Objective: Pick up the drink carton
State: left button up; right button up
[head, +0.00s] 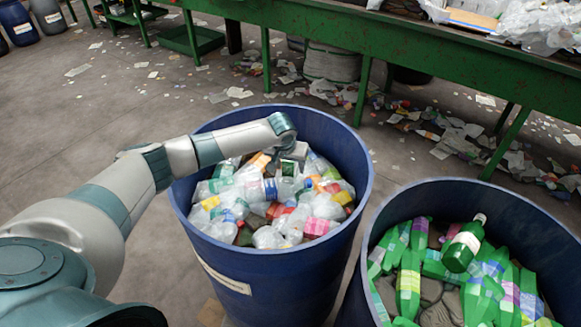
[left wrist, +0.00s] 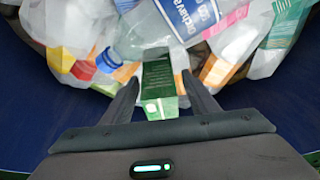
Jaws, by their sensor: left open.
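A green drink carton with a pale end (left wrist: 159,84) lies among mixed waste in the left wrist view. It is between the two fingers of my left gripper (left wrist: 160,92), which is open, with a finger on each side. I cannot tell whether the fingers touch it. In the head view my left arm reaches over the near blue bin (head: 183,205), and its wrist is above the far part of the heap. The left fingers are mostly hidden there by the wrist and the waste. My right gripper is not in view.
A clear bottle with a blue cap (left wrist: 109,60) lies beside the carton, with several other cartons around. A second blue bin (head: 352,290) at the right holds green bottles. A green sorting table (head: 400,50) stands behind. Litter covers the floor under it.

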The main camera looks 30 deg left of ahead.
pick_arm(q)
jog(key=shift+x, duration=1.05)
jog(key=shift+c, duration=0.2)
jog(key=c, duration=1.1)
jog(key=shift+o, duration=0.2)
jog(key=shift+r, duration=0.1)
